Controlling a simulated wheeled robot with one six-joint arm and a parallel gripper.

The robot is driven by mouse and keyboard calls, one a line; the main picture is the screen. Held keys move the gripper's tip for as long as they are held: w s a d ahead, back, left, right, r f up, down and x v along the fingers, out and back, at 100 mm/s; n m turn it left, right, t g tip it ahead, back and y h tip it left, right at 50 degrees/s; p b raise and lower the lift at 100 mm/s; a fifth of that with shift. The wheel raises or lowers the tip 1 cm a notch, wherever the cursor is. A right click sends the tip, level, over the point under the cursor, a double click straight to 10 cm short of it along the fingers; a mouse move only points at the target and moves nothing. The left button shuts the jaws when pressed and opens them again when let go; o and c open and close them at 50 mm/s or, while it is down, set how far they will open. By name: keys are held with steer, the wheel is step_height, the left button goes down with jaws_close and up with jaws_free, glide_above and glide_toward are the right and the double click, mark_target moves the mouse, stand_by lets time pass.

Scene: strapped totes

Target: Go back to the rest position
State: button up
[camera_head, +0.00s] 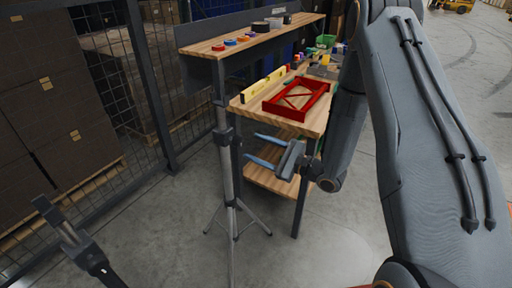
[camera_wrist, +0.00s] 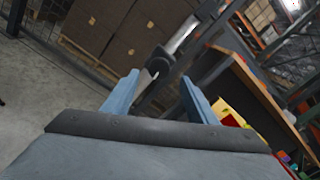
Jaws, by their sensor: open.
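My gripper (camera_head: 264,150) is in the middle of the head view, in front of the workbench (camera_head: 318,122) and just right of a tripod pole. Its two blue fingers are apart and nothing is between them. In the wrist view my gripper (camera_wrist: 158,95) shows the same spread fingers, with the pole and stacked cartons beyond them. My arm comes down from the upper right of the head view.
A tripod (camera_head: 228,170) stands close to my gripper. A red tray (camera_head: 296,98) and a yellow level (camera_head: 263,85) lie on the workbench. A raised shelf (camera_head: 250,38) holds tape rolls. Cartons (camera_head: 50,100) stand behind a mesh fence at left.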

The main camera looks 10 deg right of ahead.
steer(key=w+d+n+h, duration=0.4)
steer(key=d+n+h, duration=0.1)
steer(key=n+h, duration=0.15)
steer(key=s+d+r+n+g+h, duration=0.3)
steer(key=s+d+n+h, duration=0.2)
steer(key=s+d+h, duration=0.15)
steer(key=s+r+n+g, duration=0.2)
steer(key=s+n+g, duration=0.1)
steer(key=s, duration=0.9)
steer(key=s+r+n+g+h, duration=0.1)
steer(key=s+n+g, duration=0.3)
steer(key=s, duration=0.8)
steer(key=shift+a+r+n+g, duration=0.15)
steer(key=shift+r+n+g, duration=0.2)
steer(key=shift+r, duration=0.4)
